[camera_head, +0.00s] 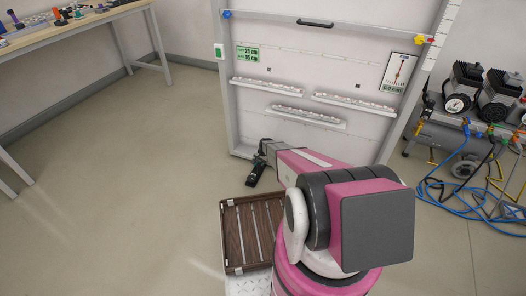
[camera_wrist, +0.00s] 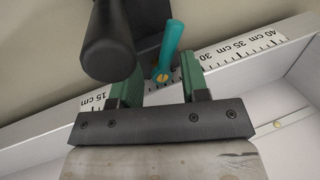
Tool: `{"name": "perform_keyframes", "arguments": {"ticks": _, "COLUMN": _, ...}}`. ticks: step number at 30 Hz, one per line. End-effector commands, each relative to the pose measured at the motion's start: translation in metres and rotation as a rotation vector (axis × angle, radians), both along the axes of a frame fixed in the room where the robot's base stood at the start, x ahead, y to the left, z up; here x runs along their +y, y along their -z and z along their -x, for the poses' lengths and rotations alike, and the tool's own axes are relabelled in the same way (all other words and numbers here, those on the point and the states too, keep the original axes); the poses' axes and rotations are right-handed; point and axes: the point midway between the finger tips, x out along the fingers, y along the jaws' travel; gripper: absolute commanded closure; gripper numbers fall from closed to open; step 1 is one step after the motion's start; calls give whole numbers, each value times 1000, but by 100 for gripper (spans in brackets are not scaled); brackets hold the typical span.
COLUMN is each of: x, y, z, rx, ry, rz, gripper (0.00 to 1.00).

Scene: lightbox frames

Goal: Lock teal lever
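The teal lever (camera_wrist: 172,42) shows in the wrist view, slanting up from a brass-coloured pivot at its lower end. My gripper (camera_wrist: 160,70) has its two green fingers apart, one on each side of the lever's lower end. I see no clear contact between the fingers and the lever. In the head view my gripper (camera_head: 257,170) is low at the left foot of the white panel frame (camera_head: 226,100). The lever cannot be made out there, as my arm and gripper cover that spot.
A black cylindrical knob (camera_wrist: 107,45) stands close to the left finger. A ruler strip (camera_wrist: 235,50) runs along the frame edge behind the lever. A brown slatted tray (camera_head: 225,235) is below my arm. Pumps (camera_head: 468,85) and blue hoses stand at right. The left floor is clear.

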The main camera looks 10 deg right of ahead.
Motion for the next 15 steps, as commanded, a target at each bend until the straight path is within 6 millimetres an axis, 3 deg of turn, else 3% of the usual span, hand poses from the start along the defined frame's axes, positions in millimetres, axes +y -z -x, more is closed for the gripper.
{"name": "perform_keyframes", "arguments": {"ticks": 3, "x": -2, "y": 0, "z": 0, "rx": 1, "ry": -86, "rz": 0, "gripper": 59}}
{"name": "perform_keyframes", "arguments": {"ticks": 15, "x": -16, "y": -63, "z": 10, "rx": -2, "ry": -89, "rz": 1, "gripper": 59}}
